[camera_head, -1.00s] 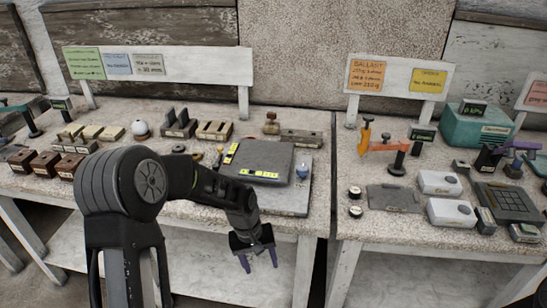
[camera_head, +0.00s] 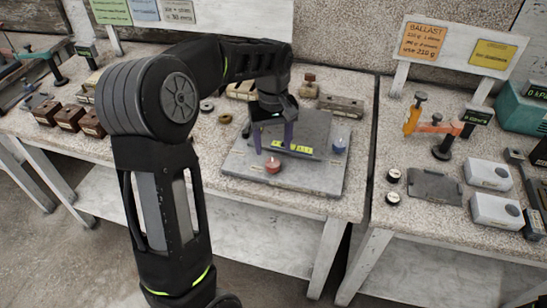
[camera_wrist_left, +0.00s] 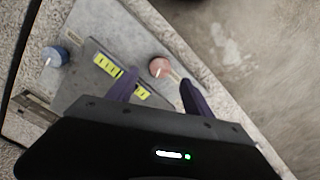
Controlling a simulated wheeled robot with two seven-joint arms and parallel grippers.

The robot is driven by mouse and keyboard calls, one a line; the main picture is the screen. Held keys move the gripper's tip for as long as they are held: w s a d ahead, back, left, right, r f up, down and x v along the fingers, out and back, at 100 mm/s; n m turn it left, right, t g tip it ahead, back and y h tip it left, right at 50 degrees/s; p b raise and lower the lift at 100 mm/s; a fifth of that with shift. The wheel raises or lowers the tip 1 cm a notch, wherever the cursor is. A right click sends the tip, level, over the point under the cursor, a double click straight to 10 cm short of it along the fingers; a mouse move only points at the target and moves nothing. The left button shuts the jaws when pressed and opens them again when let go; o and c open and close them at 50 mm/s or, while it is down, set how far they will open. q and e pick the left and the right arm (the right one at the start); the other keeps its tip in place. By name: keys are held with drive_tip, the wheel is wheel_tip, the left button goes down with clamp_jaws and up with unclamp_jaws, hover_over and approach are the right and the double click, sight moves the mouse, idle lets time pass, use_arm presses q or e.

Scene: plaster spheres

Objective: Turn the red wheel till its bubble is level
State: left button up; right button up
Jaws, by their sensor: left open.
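The red wheel (camera_head: 273,165) is a small round knob at the front of a grey plate (camera_head: 315,180) on the left table. It also shows in the left wrist view (camera_wrist_left: 159,68), with a pale mark on its top. Yellow-green level strips (camera_head: 292,147) lie on the plate behind it; the bubbles are too small to read. A blue wheel (camera_head: 339,145) sits at the plate's right, also in the left wrist view (camera_wrist_left: 54,57). My left gripper (camera_head: 274,150) is open above the plate, its purple fingers beside and above the red wheel, apart from it. My right gripper is out of view.
Brown blocks (camera_head: 70,117) stand to the left. A stone block (camera_head: 341,106) lies behind the plate. On the right table are a grey slab (camera_head: 435,187), white boxes (camera_head: 489,174) and an orange tool (camera_head: 414,114). A gap separates the tables.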

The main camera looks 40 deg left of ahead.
sight(273, 162)
use_arm(q)
wheel_tip(273, 162, down, 6)
drive_tip(key=shift+f+p, duration=0.25)
drive_tip(key=shift+p, duration=0.2)
clamp_jaws()
idle(0.5)
